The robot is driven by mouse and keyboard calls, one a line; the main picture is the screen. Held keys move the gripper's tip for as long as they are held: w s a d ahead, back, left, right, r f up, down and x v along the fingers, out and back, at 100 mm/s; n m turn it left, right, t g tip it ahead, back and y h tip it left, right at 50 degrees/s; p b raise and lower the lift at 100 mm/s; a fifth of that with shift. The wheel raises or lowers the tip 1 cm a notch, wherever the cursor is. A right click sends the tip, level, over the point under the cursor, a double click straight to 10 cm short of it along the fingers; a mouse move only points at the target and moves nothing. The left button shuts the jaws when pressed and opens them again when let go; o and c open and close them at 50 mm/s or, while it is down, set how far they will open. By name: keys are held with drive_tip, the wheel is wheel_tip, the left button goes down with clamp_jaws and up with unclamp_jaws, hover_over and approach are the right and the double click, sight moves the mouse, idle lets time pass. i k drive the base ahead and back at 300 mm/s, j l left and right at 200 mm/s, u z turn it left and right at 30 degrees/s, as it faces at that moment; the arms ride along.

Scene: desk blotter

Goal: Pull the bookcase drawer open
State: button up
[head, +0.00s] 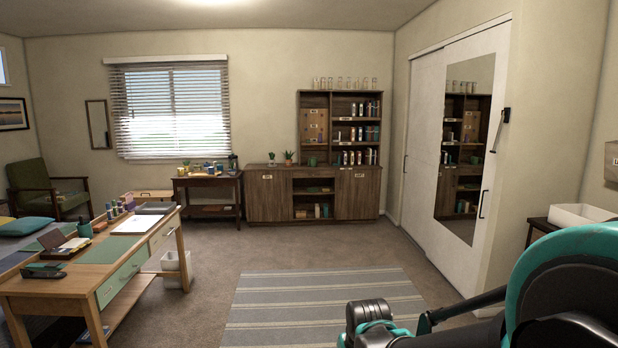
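A dark wood bookcase (382,190) stands against the back wall in the head view, well away from me. It has a lower cabinet with a door on each side and a narrower shelf unit on top. A narrow front panel, seemingly a drawer front (313,173), lies under the counter between the doors. It looks flush with the cabinet, but it is too small to be sure. Parts of my teal and dark grey arm show at the lower right, far from the bookcase. I can make out no gripper fingers.
A striped rug (320,310) and open carpet (330,243) lie between me and the bookcase. A wooden desk (60,285) stands at left, a small dark table (207,180) at back. A mirrored sliding door (465,150) lines the right.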

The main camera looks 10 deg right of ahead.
sight(296, 173)
drive_tip(key=i, duration=6.45)
drive_tip(key=i+j+z, duration=0.1)
drive_tip(key=i, duration=0.25)
drive_tip(key=i+j+z, duration=0.1)
drive_tip(key=i+j, duration=0.15)
drive_tip(key=i+l, duration=0.05)
